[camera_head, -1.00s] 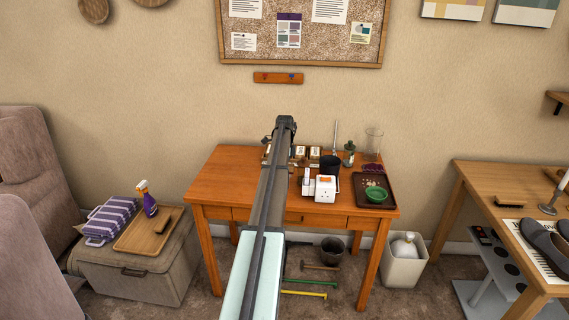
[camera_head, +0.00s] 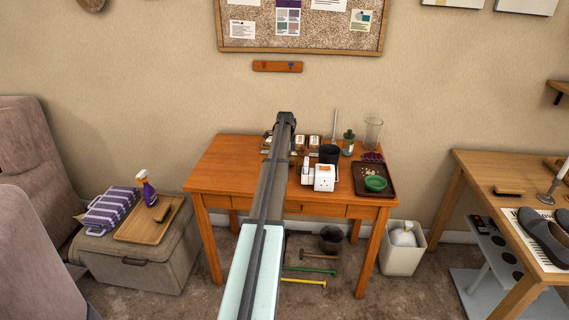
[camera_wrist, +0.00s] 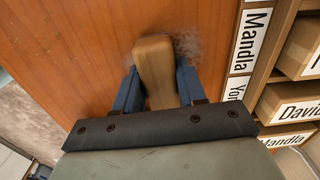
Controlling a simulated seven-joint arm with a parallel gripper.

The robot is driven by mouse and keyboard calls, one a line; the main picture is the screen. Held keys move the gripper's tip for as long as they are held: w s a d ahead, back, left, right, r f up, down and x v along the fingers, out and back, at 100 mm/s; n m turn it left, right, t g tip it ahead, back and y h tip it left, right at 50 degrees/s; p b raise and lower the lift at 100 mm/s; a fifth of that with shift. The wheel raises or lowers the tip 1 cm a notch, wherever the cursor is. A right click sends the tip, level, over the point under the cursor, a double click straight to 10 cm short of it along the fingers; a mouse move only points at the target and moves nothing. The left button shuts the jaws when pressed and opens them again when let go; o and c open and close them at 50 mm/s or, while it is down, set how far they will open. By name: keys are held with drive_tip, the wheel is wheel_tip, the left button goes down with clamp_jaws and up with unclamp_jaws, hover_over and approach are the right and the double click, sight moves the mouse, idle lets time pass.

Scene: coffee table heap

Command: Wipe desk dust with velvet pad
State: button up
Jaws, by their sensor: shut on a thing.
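In the wrist view my gripper (camera_wrist: 158,72) is shut on a tan, wood-coloured block with rounded ends, which I take to be the velvet pad (camera_wrist: 153,58). Its underside is hidden, so I cannot see any velvet. The pad is over the orange-brown desk top (camera_wrist: 70,50); I cannot tell whether it presses on it. A pale grey dust smudge (camera_wrist: 190,44) shows beside the pad's far end. In the head view the desk (camera_head: 226,175) stands against the wall, and my arm hides the gripper, pad and dust.
Name-labelled boxes (camera_wrist: 295,50) stand close right of my gripper. On the desk are a white box (camera_head: 324,179), black cup (camera_head: 329,154), glass (camera_head: 373,133) and brown tray (camera_head: 362,189) with a green bowl (camera_head: 375,183). The desk's left part is clear.

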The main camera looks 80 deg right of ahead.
drive_tip(key=d, duration=0.5)
drive_tip(key=shift+d, duration=0.35)
drive_tip(key=shift+a, duration=5.1)
drive_tip(key=shift+w, duration=0.65)
drive_tip(key=shift+w+d, duration=0.15)
drive_tip(key=shift+w, duration=0.05)
drive_tip(key=shift+d, duration=5.05)
drive_tip(key=a, duration=1)
drive_tip(key=shift+a, duration=0.3)
wheel_tip(320, 180, up, 8)
drive_tip(key=shift+r, duration=0.1)
